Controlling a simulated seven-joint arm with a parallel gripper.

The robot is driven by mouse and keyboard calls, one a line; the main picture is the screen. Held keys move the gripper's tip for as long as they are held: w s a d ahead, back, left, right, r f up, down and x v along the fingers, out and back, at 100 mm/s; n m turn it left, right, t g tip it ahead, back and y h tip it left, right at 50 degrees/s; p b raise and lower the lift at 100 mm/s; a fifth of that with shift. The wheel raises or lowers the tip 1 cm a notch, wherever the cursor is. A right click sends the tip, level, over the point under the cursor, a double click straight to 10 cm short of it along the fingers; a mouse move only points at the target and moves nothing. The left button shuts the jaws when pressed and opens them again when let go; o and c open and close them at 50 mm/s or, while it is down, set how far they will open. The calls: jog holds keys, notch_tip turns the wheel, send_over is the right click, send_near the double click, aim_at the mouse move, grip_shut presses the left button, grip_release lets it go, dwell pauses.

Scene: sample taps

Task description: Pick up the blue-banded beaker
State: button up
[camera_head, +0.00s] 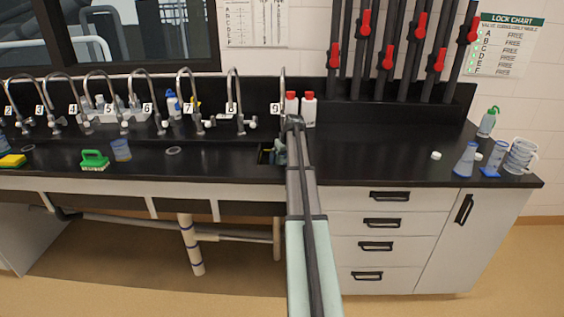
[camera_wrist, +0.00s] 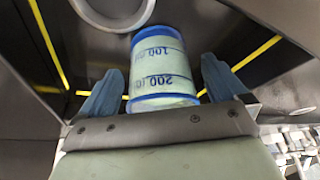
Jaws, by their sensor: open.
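In the wrist view, a pale translucent beaker with blue bands (camera_wrist: 163,75) and the marks 100 and 200 sits between the two blue fingers of my gripper (camera_wrist: 160,66). The fingers are apart, one on each side, with visible gaps to the beaker's walls. In the head view, my gripper is at the end of my arm by the dark, yellow-edged opening (camera_head: 265,156) below tap 9. My arm hides most of that spot, and I cannot make out this beaker there. Another blue-tinted beaker (camera_head: 121,150) stands on the black counter to the left.
A green brush (camera_head: 95,160) and yellow sponge (camera_head: 12,160) lie at left. Numbered taps line the back. Two red-capped bottles (camera_head: 300,108) stand behind my arm. Several vessels, including a white jug (camera_head: 520,156), stand at the right end.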

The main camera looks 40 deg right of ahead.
jog(key=shift+x, duration=1.15)
jog(key=c, duration=1.3)
jog(key=shift+c, duration=0.2)
jog(key=shift+r, duration=0.35)
